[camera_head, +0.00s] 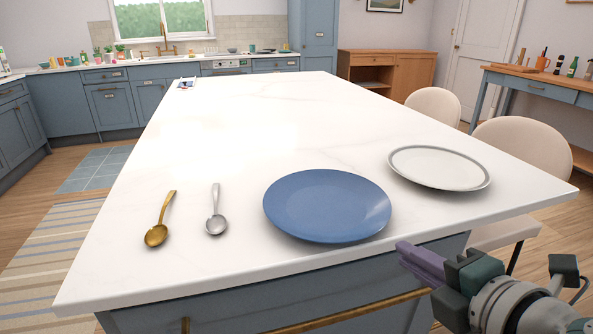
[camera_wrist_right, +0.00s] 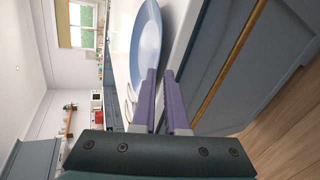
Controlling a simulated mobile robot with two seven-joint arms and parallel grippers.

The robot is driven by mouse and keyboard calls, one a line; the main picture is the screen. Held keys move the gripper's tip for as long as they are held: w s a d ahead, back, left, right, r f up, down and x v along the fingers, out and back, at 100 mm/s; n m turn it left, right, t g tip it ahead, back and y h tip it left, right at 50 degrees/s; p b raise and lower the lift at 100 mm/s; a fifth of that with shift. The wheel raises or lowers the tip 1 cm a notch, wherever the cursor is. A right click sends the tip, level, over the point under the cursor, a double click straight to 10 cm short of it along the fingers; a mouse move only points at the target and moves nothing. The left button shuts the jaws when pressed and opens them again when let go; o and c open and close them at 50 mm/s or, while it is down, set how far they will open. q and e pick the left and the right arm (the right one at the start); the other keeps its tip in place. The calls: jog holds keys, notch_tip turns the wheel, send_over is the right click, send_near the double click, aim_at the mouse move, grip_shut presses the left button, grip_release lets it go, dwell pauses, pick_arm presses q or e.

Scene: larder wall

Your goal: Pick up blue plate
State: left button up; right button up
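The blue plate (camera_head: 327,206) lies flat near the front edge of the white marble island, right of centre. It also shows in the right wrist view (camera_wrist_right: 146,38), sideways, beyond the fingertips. My right gripper (camera_head: 420,262) is at the lower right in the head view, in front of the island's front edge, to the right of and nearer than the plate. Its purple fingers (camera_wrist_right: 160,73) have a narrow gap between them with nothing held, and they appear apart from the plate. My left gripper is not in view.
A white plate (camera_head: 438,167) lies just right of and behind the blue plate. A gold spoon (camera_head: 159,222) and a silver spoon (camera_head: 216,212) lie to its left. Cream chairs (camera_head: 521,144) stand along the island's right side. The island top (camera_head: 250,122) behind is mostly clear.

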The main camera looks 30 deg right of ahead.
aim_at(370, 233)
jog(key=b+x, duration=0.1)
jog(key=x, duration=0.9)
jog(key=shift+b, duration=0.35)
grip_shut()
dwell(0.4)
dwell(0.9)
jog(key=shift+s, duration=0.1)
